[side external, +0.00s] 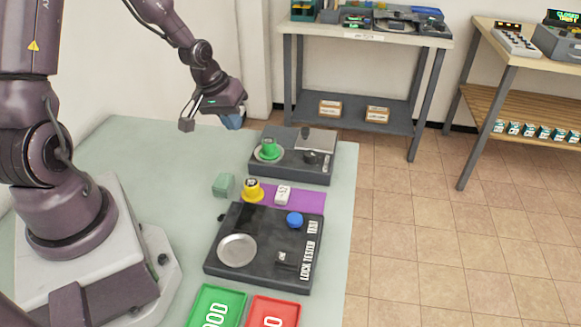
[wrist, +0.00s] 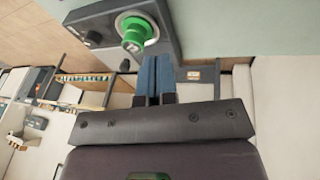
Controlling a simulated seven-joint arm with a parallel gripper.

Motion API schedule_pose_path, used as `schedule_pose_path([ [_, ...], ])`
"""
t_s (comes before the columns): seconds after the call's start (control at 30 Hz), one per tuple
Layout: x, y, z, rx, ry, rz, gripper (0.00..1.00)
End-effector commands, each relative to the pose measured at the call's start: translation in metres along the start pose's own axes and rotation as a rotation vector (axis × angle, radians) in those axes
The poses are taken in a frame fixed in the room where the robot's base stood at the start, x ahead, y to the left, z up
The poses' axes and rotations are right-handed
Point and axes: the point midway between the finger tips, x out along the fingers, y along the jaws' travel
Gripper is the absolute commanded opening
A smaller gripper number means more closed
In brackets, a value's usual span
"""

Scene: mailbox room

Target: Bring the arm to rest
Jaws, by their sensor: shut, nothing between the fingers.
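My gripper (side external: 232,122) hangs in the air over the far part of the table, behind and to the left of the dark grey device (side external: 290,174). Its blue fingers are together and empty; they also show side by side in the wrist view (wrist: 154,75). A green knob-like piece (side external: 269,149) sits on a light round plate on that device, and it appears in the wrist view (wrist: 135,32) beyond the fingertips. My gripper is apart from the device and the table. My arm is raised and bent over the table.
The pale green table (side external: 150,165) holds a lock tester (side external: 228,273), a yellow piece (side external: 253,192), a white piece (side external: 283,194), a green block (side external: 223,185), a green tray (side external: 216,307) and a red tray (side external: 274,311). Shelves (side external: 365,40) stand behind. The table's left part is clear.

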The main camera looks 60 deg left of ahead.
Motion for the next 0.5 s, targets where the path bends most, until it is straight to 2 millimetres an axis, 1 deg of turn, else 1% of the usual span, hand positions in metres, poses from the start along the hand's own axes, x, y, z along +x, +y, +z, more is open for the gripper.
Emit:
schedule_pose_path([
  [0.03, -0.014, 0.001, 0.007, 0.046, -0.020, -0.036, 0.00],
  [0.17, -0.049, 0.005, 0.025, 0.150, -0.073, -0.116, 0.00],
  [0.23, -0.072, 0.010, 0.036, 0.208, -0.091, -0.152, 0.00],
  [0.37, -0.117, 0.024, 0.060, 0.314, -0.098, -0.193, 0.00],
  [0.4, -0.131, 0.029, 0.068, 0.344, -0.094, -0.197, 0.00],
  [0.5, -0.163, 0.041, 0.089, 0.417, -0.070, -0.187, 0.00],
])
